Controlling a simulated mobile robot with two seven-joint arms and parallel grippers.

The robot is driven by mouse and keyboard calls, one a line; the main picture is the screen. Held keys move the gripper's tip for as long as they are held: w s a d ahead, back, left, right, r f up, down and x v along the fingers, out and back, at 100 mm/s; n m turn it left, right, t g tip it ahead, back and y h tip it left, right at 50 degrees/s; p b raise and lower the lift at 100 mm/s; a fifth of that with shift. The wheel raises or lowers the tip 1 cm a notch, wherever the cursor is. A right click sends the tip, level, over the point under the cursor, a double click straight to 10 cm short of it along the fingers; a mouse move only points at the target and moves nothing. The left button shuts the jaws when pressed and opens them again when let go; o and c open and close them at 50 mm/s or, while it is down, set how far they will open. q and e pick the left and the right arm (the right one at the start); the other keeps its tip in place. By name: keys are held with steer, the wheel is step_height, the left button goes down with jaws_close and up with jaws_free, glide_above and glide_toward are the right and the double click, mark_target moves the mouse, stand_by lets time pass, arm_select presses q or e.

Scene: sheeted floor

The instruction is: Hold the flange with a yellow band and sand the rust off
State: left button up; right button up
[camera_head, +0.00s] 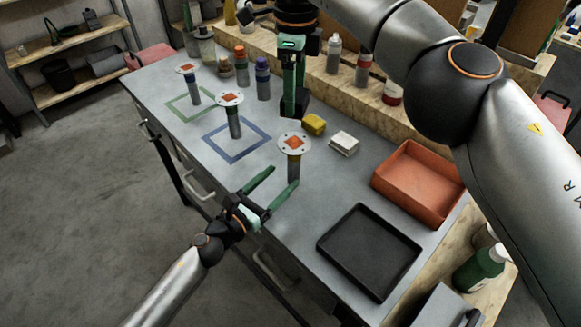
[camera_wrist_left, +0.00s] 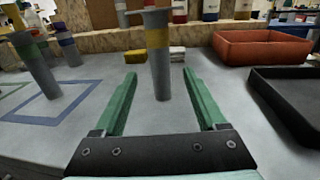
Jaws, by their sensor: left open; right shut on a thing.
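The yellow-banded flange (camera_head: 293,152) stands upright on the grey bench, the nearest of three. Its round top has an orange rust patch. The left wrist view shows its yellow band (camera_wrist_left: 157,38) below the plate. My left gripper (camera_head: 282,178) is open and low at the bench's front side. Its fingers point at the post, which lines up between them; I cannot tell if the tips reach past it.
Two other rust-topped flanges stand by the blue square (camera_head: 236,140) and green square (camera_head: 192,103). A yellow sponge (camera_head: 314,124) and white block (camera_head: 344,143) lie behind the near flange. An orange tray (camera_head: 418,180) and black tray (camera_head: 368,252) are at right. Bottles line the back.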

mark_target(290, 170)
arm_select(q)
steer(key=shift+x, duration=3.1)
jaws_close()
